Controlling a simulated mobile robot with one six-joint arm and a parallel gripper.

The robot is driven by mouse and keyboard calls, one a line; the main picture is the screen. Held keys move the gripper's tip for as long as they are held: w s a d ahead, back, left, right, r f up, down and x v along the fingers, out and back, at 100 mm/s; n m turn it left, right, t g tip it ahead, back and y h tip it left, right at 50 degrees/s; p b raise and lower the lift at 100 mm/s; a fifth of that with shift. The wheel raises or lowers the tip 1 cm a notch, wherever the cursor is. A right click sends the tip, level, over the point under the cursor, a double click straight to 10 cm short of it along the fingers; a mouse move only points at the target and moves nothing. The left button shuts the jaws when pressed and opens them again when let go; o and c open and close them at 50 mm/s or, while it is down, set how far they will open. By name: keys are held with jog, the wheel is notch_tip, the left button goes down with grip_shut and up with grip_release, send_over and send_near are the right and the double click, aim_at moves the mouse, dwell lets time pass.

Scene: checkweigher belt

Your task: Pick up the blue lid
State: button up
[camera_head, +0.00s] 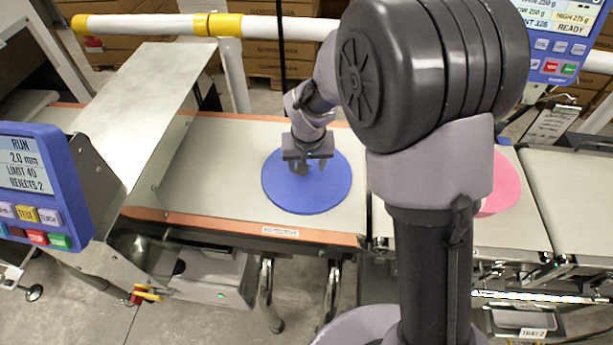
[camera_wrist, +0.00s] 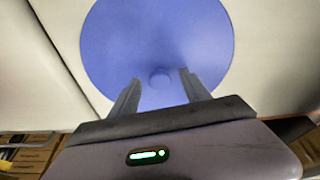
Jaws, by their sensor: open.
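The blue lid (camera_head: 330,190) is a flat round disc lying on the pale belt in the head view. It fills the upper middle of the wrist view (camera_wrist: 195,45), with a small round knob (camera_wrist: 160,77) near its centre. My gripper (camera_head: 307,168) is over the lid, pointing down, and partly covers it. In the wrist view the two fingers of my gripper (camera_wrist: 161,85) are apart, one on each side of the knob. Nothing is held. I cannot tell the exact height of the fingertips above the lid.
The belt (camera_head: 215,165) has orange edges and is clear left of the lid. A slanted metal cover (camera_head: 130,105) stands farther left. A pink round object (camera_head: 503,185) sits right, partly behind my arm. A white and yellow rail (camera_head: 270,28) runs behind. Control panels stand left (camera_head: 40,190) and upper right (camera_head: 560,40).

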grip_shut()
dwell(0.3)
